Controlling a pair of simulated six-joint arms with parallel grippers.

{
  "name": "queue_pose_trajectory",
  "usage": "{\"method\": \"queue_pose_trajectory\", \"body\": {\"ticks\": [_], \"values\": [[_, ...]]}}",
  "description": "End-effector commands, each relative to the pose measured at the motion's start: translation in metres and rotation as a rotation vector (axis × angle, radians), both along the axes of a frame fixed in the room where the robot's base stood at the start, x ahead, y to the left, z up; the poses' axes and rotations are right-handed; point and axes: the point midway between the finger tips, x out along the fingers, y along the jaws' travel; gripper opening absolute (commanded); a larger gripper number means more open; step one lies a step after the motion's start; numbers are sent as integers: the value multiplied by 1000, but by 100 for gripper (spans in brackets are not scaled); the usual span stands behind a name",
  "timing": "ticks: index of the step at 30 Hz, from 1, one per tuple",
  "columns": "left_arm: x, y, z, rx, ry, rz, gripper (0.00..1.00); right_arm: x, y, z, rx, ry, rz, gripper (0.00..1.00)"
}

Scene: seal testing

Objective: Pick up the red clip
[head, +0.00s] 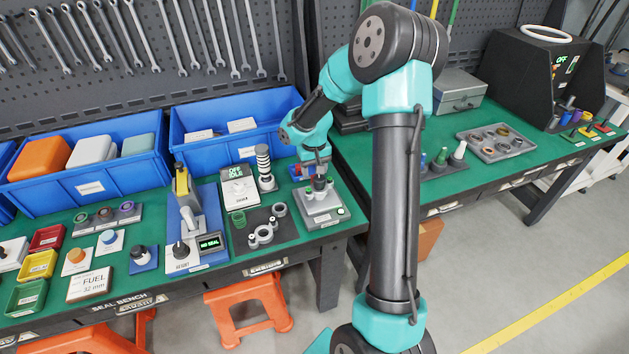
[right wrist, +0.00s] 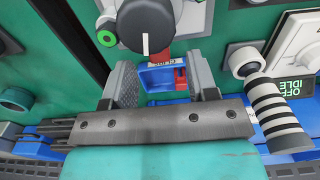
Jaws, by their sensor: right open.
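My right gripper (head: 317,158) reaches down over the back right of the near green bench. In the right wrist view its two fingers (right wrist: 163,80) are open and apart. Between and beyond them is a small blue bin (right wrist: 156,78) with a red label strip. A small red piece, seemingly the red clip (right wrist: 180,78), shows at the bin's right side, nearer the right finger. I see nothing gripped. In the head view the blue and red bin (head: 297,171) is partly hidden by the gripper, and the clip cannot be made out clearly. My left gripper is not in view.
A black knob (right wrist: 146,24) stands just beyond the fingers. A black-and-white striped post (head: 264,166) stands left of the gripper, close to the right finger in the wrist view. A grey fixture (head: 322,207) lies in front. Large blue bins (head: 212,140) line the back.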

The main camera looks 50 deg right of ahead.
Motion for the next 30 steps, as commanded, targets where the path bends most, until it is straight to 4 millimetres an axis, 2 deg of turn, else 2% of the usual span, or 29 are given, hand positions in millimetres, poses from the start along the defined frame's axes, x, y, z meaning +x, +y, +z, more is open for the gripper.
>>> {"method": "queue_pose_trajectory", "body": {"ticks": [3,7,22,30], "values": [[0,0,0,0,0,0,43,0,0,-18,1,3,0,53],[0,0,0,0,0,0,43,0,0,-29,1,0,1,53],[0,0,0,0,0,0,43,0,0,-30,1,-2,1,53],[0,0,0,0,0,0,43,0,0,-30,1,-2,1,27]]}}
